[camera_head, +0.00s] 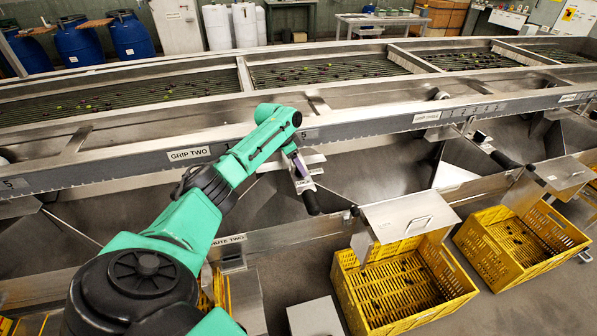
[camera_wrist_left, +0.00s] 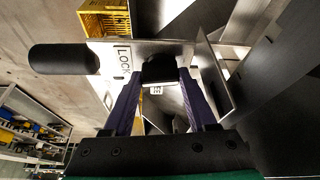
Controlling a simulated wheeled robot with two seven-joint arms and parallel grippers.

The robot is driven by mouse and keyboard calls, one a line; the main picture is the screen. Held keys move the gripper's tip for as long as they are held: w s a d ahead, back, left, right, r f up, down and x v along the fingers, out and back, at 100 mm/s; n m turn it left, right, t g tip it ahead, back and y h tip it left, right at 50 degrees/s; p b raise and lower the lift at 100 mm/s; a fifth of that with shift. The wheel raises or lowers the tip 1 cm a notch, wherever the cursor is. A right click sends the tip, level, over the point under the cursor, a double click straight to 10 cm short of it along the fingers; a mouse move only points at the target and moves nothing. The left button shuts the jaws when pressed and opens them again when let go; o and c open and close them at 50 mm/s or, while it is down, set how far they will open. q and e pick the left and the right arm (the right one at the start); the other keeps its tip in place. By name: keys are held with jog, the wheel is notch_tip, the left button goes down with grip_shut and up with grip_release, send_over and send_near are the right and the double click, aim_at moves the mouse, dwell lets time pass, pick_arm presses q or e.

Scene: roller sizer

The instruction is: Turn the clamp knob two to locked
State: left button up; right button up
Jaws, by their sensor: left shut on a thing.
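My left gripper (camera_head: 299,165) reaches to a small metal clamp plate (camera_head: 306,185) below the sizer's front rail in the head view. In the left wrist view, the purple fingers of my left gripper (camera_wrist_left: 160,78) are shut on a black knob (camera_wrist_left: 158,68), one finger on each side. The clamp plate carries a "LOCK" label (camera_wrist_left: 124,60) left of the knob. A black handle (camera_wrist_left: 63,58) sticks out beyond the plate; it also shows in the head view (camera_head: 311,203). The knob is hidden by the gripper in the head view. My right gripper is not in view.
A metal chute cover (camera_head: 410,215) and yellow crates (camera_head: 345,290) (camera_head: 480,265) stand at the right. A grey box (camera_head: 314,318) sits on the floor in front.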

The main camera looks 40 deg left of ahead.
pick_arm(q)
jog(key=shift+f+m+h+b, duration=0.1)
jog(key=shift+m+h+b, duration=0.2)
jog(key=shift+m+b, duration=0.65)
jog(key=shift+g, duration=0.3)
jog(key=o, duration=1.4)
jog(key=shift+c, duration=0.2)
jog(key=b+v, duration=0.1)
jog(key=v, duration=1.3)
jog(key=shift+r, duration=0.3)
jog(key=shift+s+a, duration=0.1)
